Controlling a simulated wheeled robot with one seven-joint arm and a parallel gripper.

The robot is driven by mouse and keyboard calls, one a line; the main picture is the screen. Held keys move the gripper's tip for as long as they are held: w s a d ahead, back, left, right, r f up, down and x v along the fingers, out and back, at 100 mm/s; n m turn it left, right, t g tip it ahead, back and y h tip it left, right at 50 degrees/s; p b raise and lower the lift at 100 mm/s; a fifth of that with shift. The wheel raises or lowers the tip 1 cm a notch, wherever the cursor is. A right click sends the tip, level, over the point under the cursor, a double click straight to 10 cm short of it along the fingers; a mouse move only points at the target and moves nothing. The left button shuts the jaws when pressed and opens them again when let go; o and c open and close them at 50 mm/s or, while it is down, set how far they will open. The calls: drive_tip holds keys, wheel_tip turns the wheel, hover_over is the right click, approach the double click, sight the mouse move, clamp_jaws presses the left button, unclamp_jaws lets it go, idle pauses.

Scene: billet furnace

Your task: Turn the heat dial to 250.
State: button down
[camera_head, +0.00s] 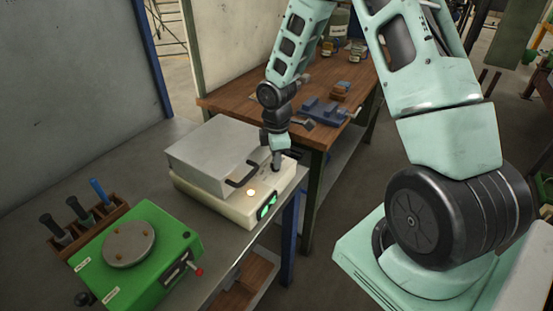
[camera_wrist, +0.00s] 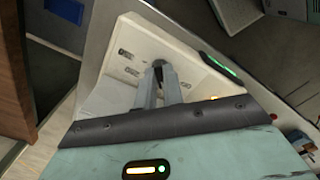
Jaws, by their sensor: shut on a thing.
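The furnace (camera_head: 230,205) is a cream box with a grey lid (camera_head: 215,150) and a black handle (camera_head: 243,175), standing at the right end of the grey bench. A green lit display (camera_head: 266,206) is on its front edge, and a round glowing light (camera_head: 251,194) is on its top. My gripper (camera_head: 276,166) points down at the furnace's top right part. In the wrist view its fingers (camera_wrist: 160,82) are closed around a small dark knob, the heat dial (camera_wrist: 158,64). The dial is mostly hidden between the fingers, and its setting cannot be read. Small markings show on the cream panel (camera_wrist: 135,50).
A green machine (camera_head: 140,255) with a round grey plate stands left of the furnace. A wooden rack (camera_head: 85,225) with several handled tools is behind it. A wooden workbench (camera_head: 235,97) with a blue vise (camera_head: 325,110) stands beyond the furnace.

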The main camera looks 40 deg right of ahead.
drive_tip(key=m, duration=0.3)
drive_tip(key=shift+m+b, duration=0.3)
drive_tip(key=shift+b, duration=0.05)
drive_tip(key=m+b, duration=0.1)
drive_tip(key=m, duration=0.3)
drive_tip(key=shift+m, duration=0.3)
drive_tip(key=m, duration=0.4)
drive_tip(key=shift+s+a, duration=0.1)
drive_tip(key=shift+m+b, duration=0.3)
drive_tip(key=shift+m, duration=1.8)
drive_tip(key=c, duration=1.5)
unclamp_jaws()
drive_tip(key=shift+a, duration=0.1)
wheel_tip(320, 180, up, 18)
drive_tip(key=shift+f+b, duration=0.25)
drive_tip(key=shift+b, duration=0.9)
